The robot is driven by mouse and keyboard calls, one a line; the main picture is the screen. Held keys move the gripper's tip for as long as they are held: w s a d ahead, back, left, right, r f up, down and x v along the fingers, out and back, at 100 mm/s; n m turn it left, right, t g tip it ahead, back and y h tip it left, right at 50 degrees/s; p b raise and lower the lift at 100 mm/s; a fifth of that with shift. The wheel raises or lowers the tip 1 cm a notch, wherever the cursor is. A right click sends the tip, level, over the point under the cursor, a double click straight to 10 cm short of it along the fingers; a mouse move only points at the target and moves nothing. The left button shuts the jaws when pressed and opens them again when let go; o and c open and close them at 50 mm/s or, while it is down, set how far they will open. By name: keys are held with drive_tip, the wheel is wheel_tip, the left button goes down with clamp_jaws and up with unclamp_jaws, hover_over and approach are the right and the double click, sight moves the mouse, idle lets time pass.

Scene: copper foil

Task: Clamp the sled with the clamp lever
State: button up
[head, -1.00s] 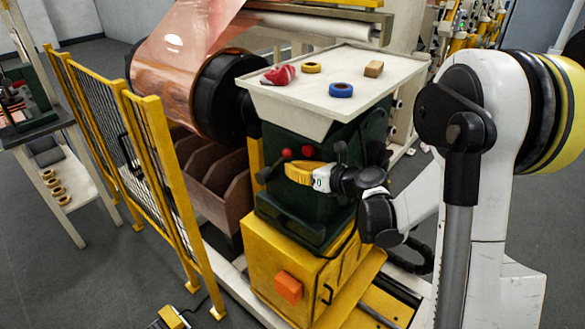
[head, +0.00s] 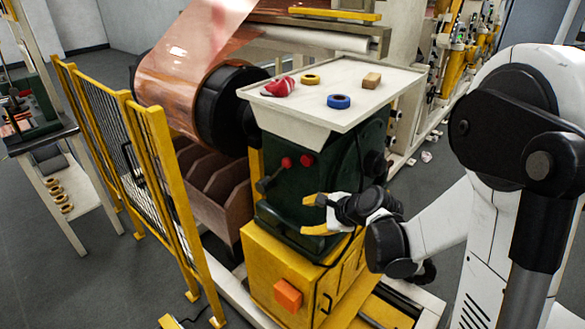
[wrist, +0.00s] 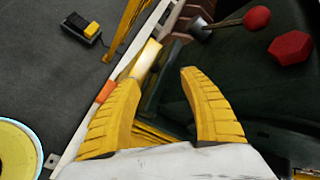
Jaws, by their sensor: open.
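The clamp lever's red ball knob (head: 287,162) sits on a thin rod with a dark hub on the front of the dark green machine body (head: 345,170). In the wrist view the ball knob (wrist: 257,17) and rod show at the upper right. A red faceted knob (wrist: 290,47) is beside it; this knob (head: 307,160) also shows in the head view. I cannot tell which part is the sled. My gripper (head: 304,215) is open and empty, below and right of the lever, apart from it. Its yellow fingers (wrist: 158,78) point up in the wrist view.
A white tray (head: 300,103) on top of the machine carries a red item, two tape rolls and a small block. A yellow mesh fence (head: 135,180) stands at the left. The yellow base (head: 262,262) with an orange box (head: 288,294) is below the gripper.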

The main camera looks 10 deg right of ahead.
wheel_tip(320, 180, down, 2)
drive_tip(key=n+g+h, duration=0.1)
drive_tip(key=n+h, duration=0.1)
drive_tip(key=n, duration=0.4)
drive_tip(key=n+t+h+b, duration=0.1)
drive_tip(key=n+t+h, duration=0.6)
drive_tip(key=n, duration=2.8)
approach(287, 164)
drive_tip(key=w+h, duration=0.1)
drive_tip(key=shift+g, duration=0.4)
drive_tip(key=b+x, duration=0.1)
drive_tip(key=x, duration=0.2)
drive_tip(key=b+x, duration=0.1)
drive_tip(key=x, duration=0.3)
drive_tip(key=b+x, duration=0.1)
drive_tip(key=x, duration=0.2)
drive_tip(key=shift+w+a+f, duration=0.1)
drive_tip(key=shift+w+a, duration=0.05)
drive_tip(key=shift+w, duration=0.25)
clamp_jaws()
